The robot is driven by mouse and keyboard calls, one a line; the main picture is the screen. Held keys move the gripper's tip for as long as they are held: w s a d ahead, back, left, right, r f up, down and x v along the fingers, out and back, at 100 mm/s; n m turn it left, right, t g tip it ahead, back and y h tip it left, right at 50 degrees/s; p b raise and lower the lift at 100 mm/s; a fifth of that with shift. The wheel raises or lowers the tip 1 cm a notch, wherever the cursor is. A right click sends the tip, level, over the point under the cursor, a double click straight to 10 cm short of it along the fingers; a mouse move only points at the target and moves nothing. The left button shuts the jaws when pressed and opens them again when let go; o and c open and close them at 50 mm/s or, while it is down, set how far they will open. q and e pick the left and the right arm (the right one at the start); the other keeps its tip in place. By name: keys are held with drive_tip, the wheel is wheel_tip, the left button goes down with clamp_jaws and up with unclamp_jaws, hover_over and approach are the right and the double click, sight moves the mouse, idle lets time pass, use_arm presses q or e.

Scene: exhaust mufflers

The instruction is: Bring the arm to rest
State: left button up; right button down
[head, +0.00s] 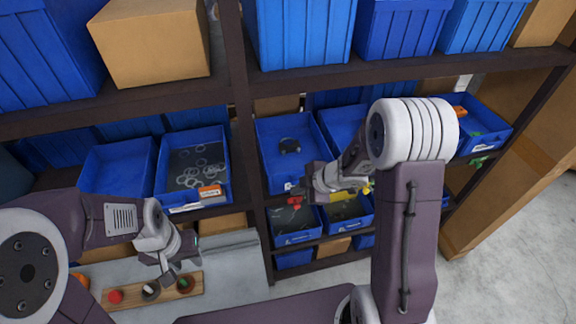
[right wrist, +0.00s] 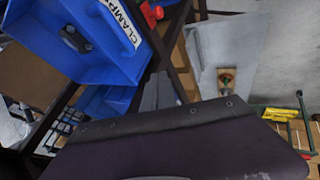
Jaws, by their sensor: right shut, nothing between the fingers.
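My right arm rises at the right of the head view and bends over at a grey ribbed elbow. Its wrist reaches left and down, in front of the shelf bins. My right gripper (head: 297,190) is shut and empty near a blue bin (head: 268,150) holding a small dark part. My left gripper (head: 168,277) points down over a wooden board (head: 190,291) with red, pale and green round pieces. I cannot tell whether it is open.
A dark shelf rack (head: 250,150) holds several blue bins and cardboard boxes (head: 152,40). One bin (head: 160,193) holds pale rings. In the right wrist view a blue bin labelled CLAMP (right wrist: 108,62) is close at upper left. Grey floor (head: 510,235) is clear at right.

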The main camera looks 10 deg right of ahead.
wheel_tip(320, 180, down, 7)
drive_tip(key=d+m+t+h+b, duration=0.25)
drive_tip(key=m+b, duration=0.35)
drive_tip(key=b, duration=0.9)
drive_tip(key=s+f+m+g+h, duration=0.1)
drive_tip(key=s+f+m+g, duration=0.2)
drive_tip(key=s+m, duration=0.2)
drive_tip(key=s+d+f+m+g+h+b, duration=0.1)
drive_tip(key=s+f+m+g, duration=0.3)
drive_tip(key=s, duration=0.7)
drive_tip(key=shift+s+d+m, duration=0.25)
drive_tip(key=shift+s+m, duration=0.05)
drive_tip(key=shift+m, duration=0.9)
drive_tip(key=shift+f, duration=0.1)
